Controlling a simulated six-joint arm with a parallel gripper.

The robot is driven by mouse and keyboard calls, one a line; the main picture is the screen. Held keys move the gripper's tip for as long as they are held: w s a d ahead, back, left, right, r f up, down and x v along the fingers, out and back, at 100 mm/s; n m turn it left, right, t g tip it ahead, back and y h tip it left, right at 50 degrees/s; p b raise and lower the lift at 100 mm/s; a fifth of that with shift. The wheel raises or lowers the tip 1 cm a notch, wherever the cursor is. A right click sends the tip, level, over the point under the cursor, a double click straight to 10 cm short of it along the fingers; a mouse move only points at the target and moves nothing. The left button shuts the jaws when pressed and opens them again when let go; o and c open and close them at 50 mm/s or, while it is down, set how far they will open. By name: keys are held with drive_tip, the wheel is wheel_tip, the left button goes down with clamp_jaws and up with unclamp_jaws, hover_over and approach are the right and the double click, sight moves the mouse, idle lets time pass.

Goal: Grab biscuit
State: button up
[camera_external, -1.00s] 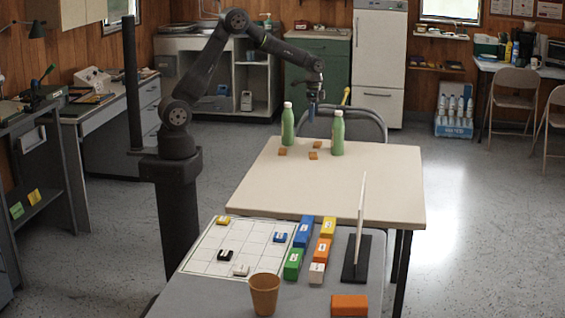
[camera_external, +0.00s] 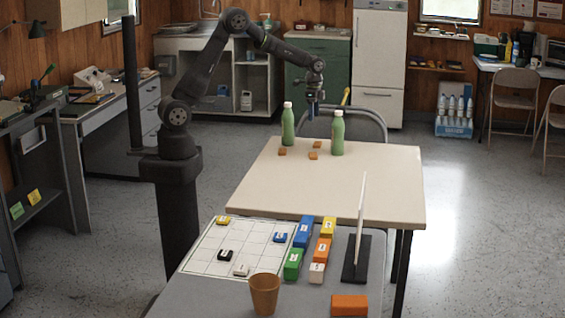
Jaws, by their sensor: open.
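Three small orange-brown squares that look like biscuits lie on the far part of the cream table (camera_external: 375,190). One biscuit (camera_external: 282,151) is at the left by a green bottle, one biscuit (camera_external: 317,144) is at the back between the bottles, and one biscuit (camera_external: 313,156) is nearer the front. My gripper (camera_external: 311,115) is open and empty, pointing down above the back of the table. It is above the biscuits, between the two bottles in the picture. The fingers are small and dark here, and their exact height is hard to tell.
A green bottle (camera_external: 288,125) stands left of my gripper and another green bottle (camera_external: 337,133) stands right, both close. A chair (camera_external: 372,122) is behind the table. The nearer grey table (camera_external: 215,292) holds a grid board, coloured blocks, a brown cup (camera_external: 265,293) and an upright panel (camera_external: 361,215).

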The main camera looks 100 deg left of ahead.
drive_tip(key=m, duration=1.4)
hover_over(313, 154)
drive_tip(key=f, duration=0.8)
drive_tip(key=a+f, duration=0.1)
drive_tip(key=f, duration=0.3)
drive_tip(key=shift+w+f, duration=0.1)
drive_tip(key=shift+w, duration=0.05)
drive_tip(key=shift+d+f, duration=0.15)
drive_tip(key=shift+f, duration=0.75)
drive_tip(key=shift+d+f, duration=0.2)
drive_tip(key=shift+f, duration=0.7)
drive_tip(key=shift+d+f, duration=0.15)
drive_tip(key=shift+f, duration=0.75)
drive_tip(key=c, duration=1.1)
drive_tip(key=shift+o, duration=0.2)
drive_tip(key=shift+r, duration=0.1)
